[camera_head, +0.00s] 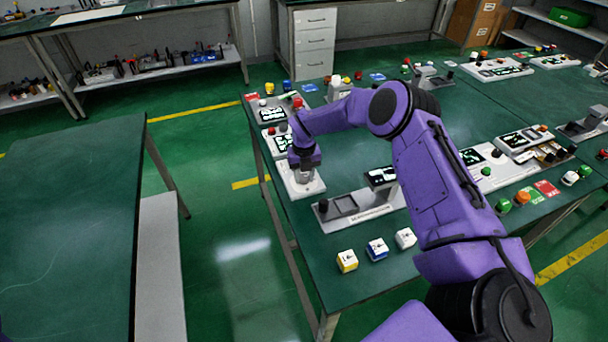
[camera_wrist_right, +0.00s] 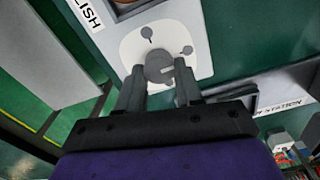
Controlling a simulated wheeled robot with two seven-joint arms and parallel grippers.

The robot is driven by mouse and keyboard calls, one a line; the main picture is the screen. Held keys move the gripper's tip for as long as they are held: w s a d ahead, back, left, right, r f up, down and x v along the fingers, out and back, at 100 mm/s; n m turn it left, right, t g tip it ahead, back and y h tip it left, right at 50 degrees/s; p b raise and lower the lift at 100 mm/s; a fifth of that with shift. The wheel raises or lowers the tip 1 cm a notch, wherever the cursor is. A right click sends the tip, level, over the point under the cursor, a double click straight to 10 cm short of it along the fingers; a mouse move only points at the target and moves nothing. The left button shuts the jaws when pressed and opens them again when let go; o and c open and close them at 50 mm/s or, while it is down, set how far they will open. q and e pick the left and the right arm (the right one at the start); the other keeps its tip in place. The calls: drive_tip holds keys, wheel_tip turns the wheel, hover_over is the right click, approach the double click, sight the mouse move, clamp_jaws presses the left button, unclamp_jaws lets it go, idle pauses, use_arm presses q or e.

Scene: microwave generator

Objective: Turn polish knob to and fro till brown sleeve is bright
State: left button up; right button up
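The polish station is a white panel (camera_head: 292,183) at the left edge of the green table. In the right wrist view its label (camera_wrist_right: 86,13) shows only "LISH". The grey polish knob (camera_wrist_right: 160,68) sits on a pale plate, its light mark pointing right. My right gripper (camera_wrist_right: 160,72) has one finger on each side of the knob, close against it, and looks shut on it. In the head view the right gripper (camera_head: 304,172) is low over the panel and hides the knob. A brown piece, perhaps the sleeve (camera_wrist_right: 126,4), is cut off at the wrist view's top. My left gripper is not in view.
A grey and white station (camera_head: 362,206) lies just right of the gripper. Several panels with buttons fill the table's back. Open floor lies left of the table.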

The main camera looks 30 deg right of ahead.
drive_tip(key=n+b, duration=0.2)
drive_tip(key=b, duration=0.1)
drive_tip(key=shift+d+f+n, duration=0.1)
drive_tip(key=shift+f+n, duration=0.15)
drive_tip(key=shift+n, duration=0.05)
drive_tip(key=n+b, duration=0.2)
drive_tip(key=shift+n, duration=0.3)
drive_tip(key=n+b, duration=0.1)
drive_tip(key=n, duration=0.2)
drive_tip(key=shift+d+r+n, duration=0.1)
drive_tip(key=shift+r+n, duration=0.05)
drive_tip(key=shift+n, duration=0.15)
drive_tip(key=shift+n+b, duration=0.55)
drive_tip(key=shift+n, duration=1.55)
